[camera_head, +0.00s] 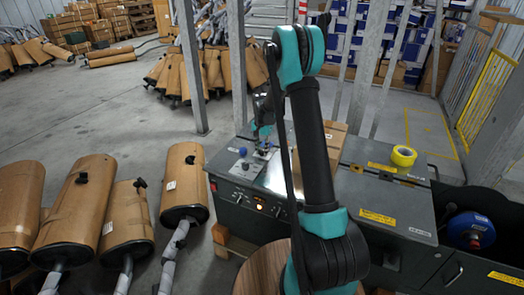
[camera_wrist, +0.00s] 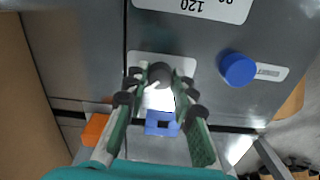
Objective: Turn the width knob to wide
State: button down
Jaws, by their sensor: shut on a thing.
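A dark round knob (camera_wrist: 160,70) sits on a white plate on top of the grey machine (camera_head: 365,200). In the wrist view, my gripper (camera_wrist: 160,78) has its green fingers on both sides of this knob and is shut on it. I cannot read the plate, so I cannot tell the knob's setting. In the head view my gripper (camera_head: 262,143) is at the machine's left end, small and partly hidden by my arm. A blue knob (camera_wrist: 238,68) stands apart to the right of the fingers; it also shows in the head view (camera_head: 243,152).
A yellow tape roll (camera_head: 404,156) lies on the machine's right part. A cardboard box (camera_head: 328,140) stands behind my arm. Wrapped mufflers (camera_head: 185,180) lean to the left. A label with "120" (camera_wrist: 192,6) is at the wrist view's top. Open floor (camera_head: 110,110) lies beyond.

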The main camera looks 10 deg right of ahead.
aim_at(262, 150)
jog(key=shift+m, duration=0.3)
jog(key=c, duration=1.3)
grip_release()
jog(key=shift+o, duration=0.2)
notch_tip(262, 150, up, 12)
